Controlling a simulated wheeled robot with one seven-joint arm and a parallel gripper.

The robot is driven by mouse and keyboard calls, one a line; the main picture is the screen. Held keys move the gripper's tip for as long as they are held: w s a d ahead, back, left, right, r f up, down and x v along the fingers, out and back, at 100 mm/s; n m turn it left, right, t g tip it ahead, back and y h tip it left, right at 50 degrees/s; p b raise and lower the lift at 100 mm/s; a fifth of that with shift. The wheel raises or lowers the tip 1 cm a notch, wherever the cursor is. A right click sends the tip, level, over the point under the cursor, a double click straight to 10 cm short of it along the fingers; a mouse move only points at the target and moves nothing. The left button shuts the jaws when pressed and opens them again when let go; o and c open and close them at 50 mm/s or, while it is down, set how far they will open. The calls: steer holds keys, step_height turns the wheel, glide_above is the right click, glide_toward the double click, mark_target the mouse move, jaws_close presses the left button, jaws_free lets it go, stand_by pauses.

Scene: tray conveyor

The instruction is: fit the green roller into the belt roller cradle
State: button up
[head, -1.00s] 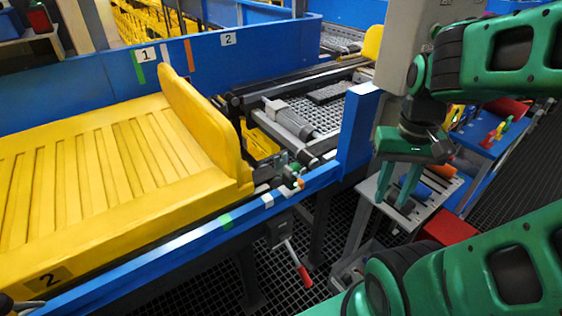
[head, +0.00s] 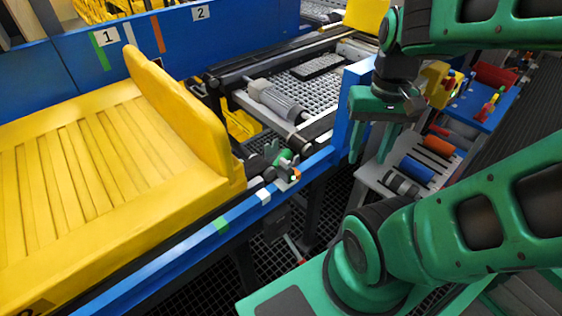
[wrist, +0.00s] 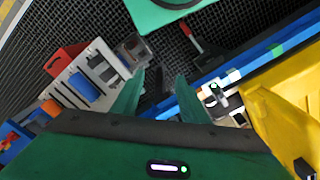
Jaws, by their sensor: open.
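My gripper (head: 370,158) is open and empty, pointing down between the blue post and the roller rack in the head view. Its two spread fingers also show in the wrist view (wrist: 158,82), with dark grating floor between them. A small green part (head: 281,158) sits at the bracket on the blue rail, beside the yellow tray. I cannot tell whether it is the green roller. Grey bracket pieces (head: 287,171) with an orange tip stand there, apparently the cradle; its inside is hidden. No other green roller is clearly visible.
A rack (head: 375,178) right of my gripper holds a blue roller (head: 416,170), an orange roller (head: 438,146) and dark ones. A yellow slatted tray (head: 90,180) fills the left. A red-handled lever (wrist: 197,44) hangs below the rail.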

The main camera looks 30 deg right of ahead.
steer(key=w+d+f+m, duration=0.1)
steer(key=w+f, duration=0.2)
steer(key=w, duration=0.6)
steer(key=w+d+f+m, duration=0.1)
steer(key=w+f, duration=0.2)
steer(key=w, duration=0.5)
steer(key=w+a+f+m+t+y, duration=0.1)
steer(key=w+a+f+m+t, duration=0.15)
steer(key=w+f, duration=0.95)
steer(key=shift+g, duration=0.45)
steer(key=shift+w+a+f, duration=0.25)
steer(key=shift+w+f, duration=0.3)
steer(key=shift+f, duration=1.15)
steer(key=shift+w+a+f, duration=0.25)
steer(key=shift+w+f, duration=0.3)
steer(key=shift+f, duration=1.2)
steer(key=shift+w+a+f, duration=0.25)
steer(key=shift+w+f, duration=0.3)
steer(key=shift+f, duration=1.15)
steer(key=shift+c, duration=0.2)
jaws_close()
steer(key=shift+r, duration=0.15)
